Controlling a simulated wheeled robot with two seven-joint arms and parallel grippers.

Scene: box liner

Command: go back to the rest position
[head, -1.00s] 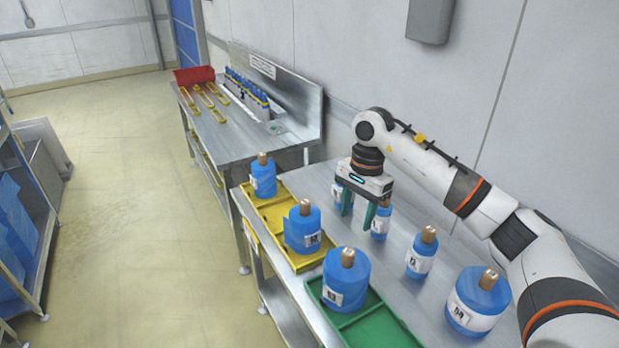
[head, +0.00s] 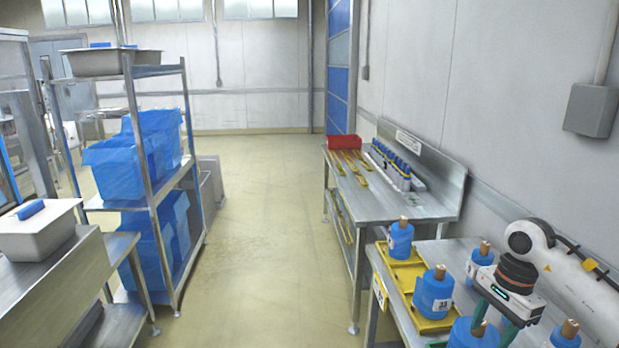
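My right gripper (head: 495,319) is at the lower right, pointing down over the near steel table (head: 455,258). Its two green fingers are spread apart and nothing shows held between them. Blue liner rolls with brown cores stand around it: one roll (head: 478,264) just behind it, one roll (head: 473,334) in front to its left, and one (head: 565,335) to its right, both cut by the lower edge. Two more rolls (head: 400,240) (head: 433,292) stand at the yellow tray (head: 408,277). My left gripper is not in view.
A farther steel table (head: 407,203) holds a red bin (head: 343,142), yellow holders and a row of small blue-topped items. A metal rack (head: 140,150) with blue-lined boxes (head: 150,240) stands at the left. A grey lidded box (head: 38,232) sits on a bench. The floor aisle (head: 262,230) is clear.

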